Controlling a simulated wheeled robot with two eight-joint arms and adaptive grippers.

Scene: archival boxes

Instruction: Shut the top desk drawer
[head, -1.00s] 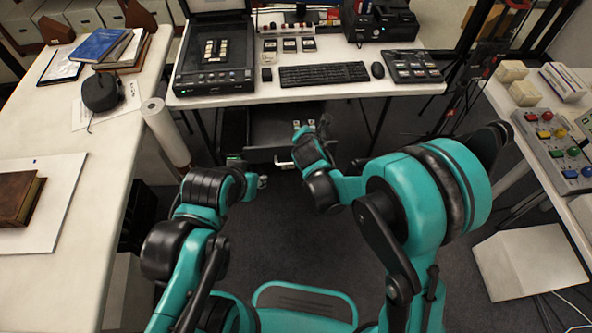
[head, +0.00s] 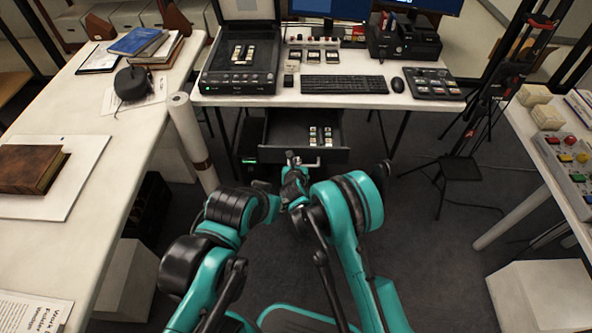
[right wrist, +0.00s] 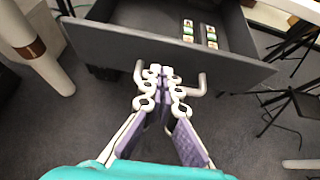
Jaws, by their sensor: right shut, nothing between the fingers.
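The top desk drawer (head: 270,155) stands pulled out under the desk, with small cartridge-like items (head: 320,135) inside. Its grey front panel (right wrist: 100,48) and light bar handle (right wrist: 199,86) show in the right wrist view. My right gripper (head: 292,158) is shut and empty, right in front of the drawer front. In the right wrist view its fingertips (right wrist: 161,72) overlap the middle of the handle; I cannot tell whether they touch it. My left gripper (head: 264,187) is lower and to the left, partly hidden, and its jaws cannot be made out.
The desk (head: 350,97) above holds a scanner (head: 241,60), a keyboard (head: 343,84) and a mouse (head: 397,85). A paper roll (head: 190,135) leans left of the drawer. A tripod (head: 465,150) stands at the right.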

